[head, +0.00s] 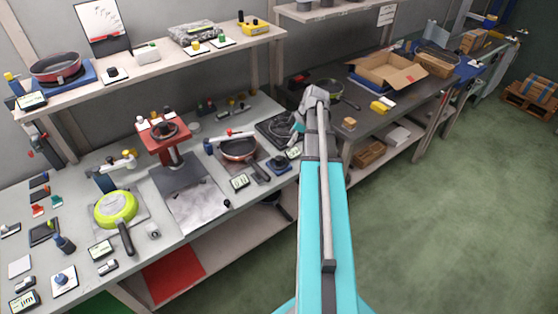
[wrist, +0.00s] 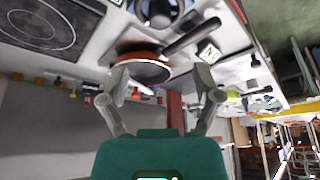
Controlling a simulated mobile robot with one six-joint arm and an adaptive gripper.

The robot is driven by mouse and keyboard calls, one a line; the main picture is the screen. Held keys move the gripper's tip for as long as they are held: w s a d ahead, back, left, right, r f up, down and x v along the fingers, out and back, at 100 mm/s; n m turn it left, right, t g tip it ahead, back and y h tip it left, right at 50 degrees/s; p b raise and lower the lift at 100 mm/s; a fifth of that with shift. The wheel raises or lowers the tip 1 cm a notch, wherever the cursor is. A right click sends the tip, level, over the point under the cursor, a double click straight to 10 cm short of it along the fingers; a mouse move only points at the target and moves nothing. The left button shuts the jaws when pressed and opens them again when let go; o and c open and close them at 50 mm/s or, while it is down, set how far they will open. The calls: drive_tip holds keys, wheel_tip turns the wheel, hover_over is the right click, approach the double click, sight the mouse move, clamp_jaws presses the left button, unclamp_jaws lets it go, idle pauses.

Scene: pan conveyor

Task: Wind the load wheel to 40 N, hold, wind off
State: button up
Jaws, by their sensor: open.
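I cannot tell for certain which part is the load wheel. A small blue round fixture (head: 279,164) stands beside the handle of a dark red-rimmed pan (head: 240,149); in the wrist view a blue ring-shaped part (wrist: 160,12) shows at the top edge. A red stand (head: 163,150) with a dark round top is farther left on the bench. A small display (head: 293,153) lies near the blue fixture; its reading is too small to make out. My gripper (wrist: 162,97) is open and empty, its fingers spread, with the pan (wrist: 140,68) beyond them. In the head view my arm partly hides it.
A green pan (head: 116,209) and several small gauges crowd the left bench. A dark hob plate (head: 275,128) lies near my gripper. A shelf (head: 150,68) overhangs the bench's back. A cardboard box (head: 388,73) stands on the right bench.

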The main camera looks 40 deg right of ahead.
sight(280, 158)
drive_tip(key=shift+b+x, duration=5.55)
drive_tip(key=shift+x, duration=0.7)
clamp_jaws()
